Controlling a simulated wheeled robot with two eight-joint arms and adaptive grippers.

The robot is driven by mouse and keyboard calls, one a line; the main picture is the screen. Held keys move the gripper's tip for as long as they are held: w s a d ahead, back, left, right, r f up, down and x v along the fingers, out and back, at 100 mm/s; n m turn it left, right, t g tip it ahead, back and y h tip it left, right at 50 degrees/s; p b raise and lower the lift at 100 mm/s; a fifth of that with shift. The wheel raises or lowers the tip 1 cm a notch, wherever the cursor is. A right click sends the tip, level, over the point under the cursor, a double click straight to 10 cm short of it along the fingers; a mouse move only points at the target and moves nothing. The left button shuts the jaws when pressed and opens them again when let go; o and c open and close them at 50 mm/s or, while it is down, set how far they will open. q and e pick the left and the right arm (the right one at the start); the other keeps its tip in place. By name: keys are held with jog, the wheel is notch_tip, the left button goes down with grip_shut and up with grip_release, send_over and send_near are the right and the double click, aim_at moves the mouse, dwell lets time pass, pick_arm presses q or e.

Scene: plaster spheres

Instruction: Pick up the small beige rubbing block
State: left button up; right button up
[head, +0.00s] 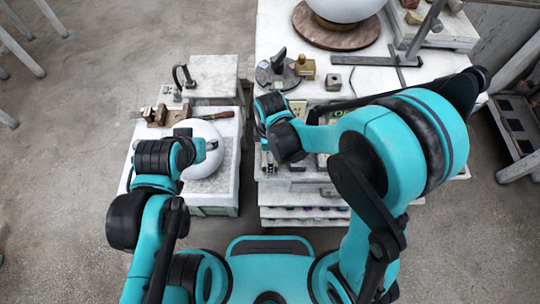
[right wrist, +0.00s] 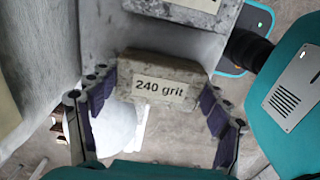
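The beige rubbing block (right wrist: 160,80), marked "240 grit", is in the middle of the right wrist view. My right gripper (right wrist: 162,88) has one finger at each side of the block. The fingertips are very near or touching its ends, and I cannot tell whether they press on it. In the head view, my right arm covers the block, and that wrist (head: 285,140) is over the front of the white table. My left gripper (head: 212,146) is above the white sphere (head: 203,165) on the left stand, its fingers not clear.
The white worktable (head: 350,80) carries a small metal block (head: 333,82), a brass piece (head: 305,68) and a large sphere on a round brown base (head: 335,36). Wooden tools (head: 185,113) lie on the left stand. A grey labelled box (right wrist: 185,12) is close beyond the block.

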jog(key=shift+r, duration=0.15)
jog(key=r+p, duration=0.1)
jog(key=r, duration=0.3)
jog(key=shift+s+d+r+p, duration=0.1)
jog(key=shift+d+r+p, duration=0.15)
jog(key=shift+p, duration=0.1)
jog(key=s+d+r+p, duration=0.2)
jog(key=s+d+r, duration=0.3)
jog(key=d, duration=0.5)
jog(key=shift+r, duration=0.6)
jog(key=shift+s, duration=0.1)
jog(key=o, duration=0.8)
jog(key=c, duration=0.5)
